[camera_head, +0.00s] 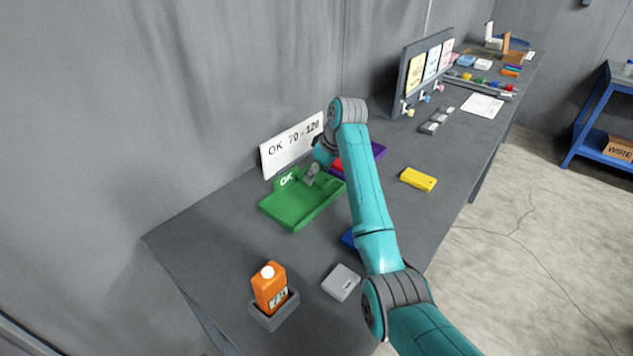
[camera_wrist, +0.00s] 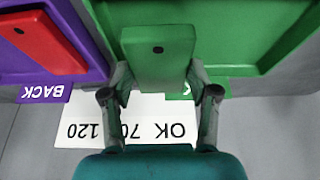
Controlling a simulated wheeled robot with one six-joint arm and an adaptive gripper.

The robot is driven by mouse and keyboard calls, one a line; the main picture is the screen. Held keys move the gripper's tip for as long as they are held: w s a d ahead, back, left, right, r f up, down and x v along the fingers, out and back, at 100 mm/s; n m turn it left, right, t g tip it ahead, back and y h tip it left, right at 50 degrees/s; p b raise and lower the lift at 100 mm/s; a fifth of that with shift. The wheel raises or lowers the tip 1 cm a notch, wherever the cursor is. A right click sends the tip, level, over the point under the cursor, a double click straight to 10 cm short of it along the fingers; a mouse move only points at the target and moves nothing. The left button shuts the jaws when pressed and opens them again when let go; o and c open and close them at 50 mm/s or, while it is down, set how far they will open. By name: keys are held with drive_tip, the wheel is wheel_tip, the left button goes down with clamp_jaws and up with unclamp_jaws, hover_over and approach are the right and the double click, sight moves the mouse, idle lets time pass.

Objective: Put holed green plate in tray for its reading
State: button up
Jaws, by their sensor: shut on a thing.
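In the wrist view the holed green plate (camera_wrist: 160,55) sits between the two fingers of my gripper (camera_wrist: 160,75), with its dark hole near the far end. My gripper is shut on it. The plate is over the green OK tray (camera_wrist: 240,30); whether it touches the tray floor I cannot tell. In the head view my gripper (camera_head: 312,174) is at the back right part of the green tray (camera_head: 295,210), and the plate is hard to make out against the same green. An orange gauge (camera_head: 270,288) stands in a grey holder at the front; its small display is hard to read.
A sign (camera_head: 291,146) reading "OK 70-120" stands behind the tray. A purple BACK tray (camera_wrist: 90,20) beside it holds a red holed plate (camera_wrist: 40,40). A yellow plate (camera_head: 418,179) and a grey plate (camera_head: 341,282) lie on the bench. A blue piece is partly hidden by my arm.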

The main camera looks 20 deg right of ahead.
sight(320, 177)
drive_tip(key=shift+f, duration=1.6)
drive_tip(key=shift+f, duration=0.15)
drive_tip(key=o, duration=1)
drive_tip(key=v, duration=1.2)
drive_tip(key=shift+r, duration=0.2)
